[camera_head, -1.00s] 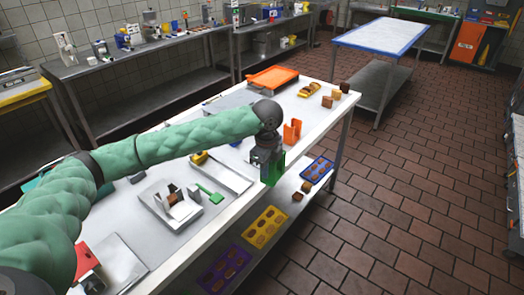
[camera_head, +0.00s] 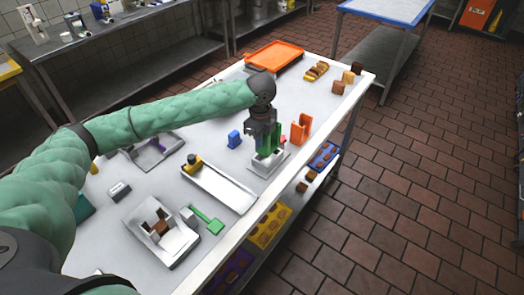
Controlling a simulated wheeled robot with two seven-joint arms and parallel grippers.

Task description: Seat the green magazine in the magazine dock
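The green magazine (camera_head: 270,152) stands upright at the right part of the table, in the camera_head view. My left gripper (camera_head: 264,147) is directly above it, pointing down, with its fingers around the magazine's upper part; it looks shut on it. The magazine's lower end is at a pale grey dock (camera_head: 265,170), inside or just behind its front wall. How deep it sits is hidden by the wall and the fingers. My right gripper is not in view.
An orange holder (camera_head: 301,128) stands close to the right of the dock. The table's front edge (camera_head: 300,183) is close.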

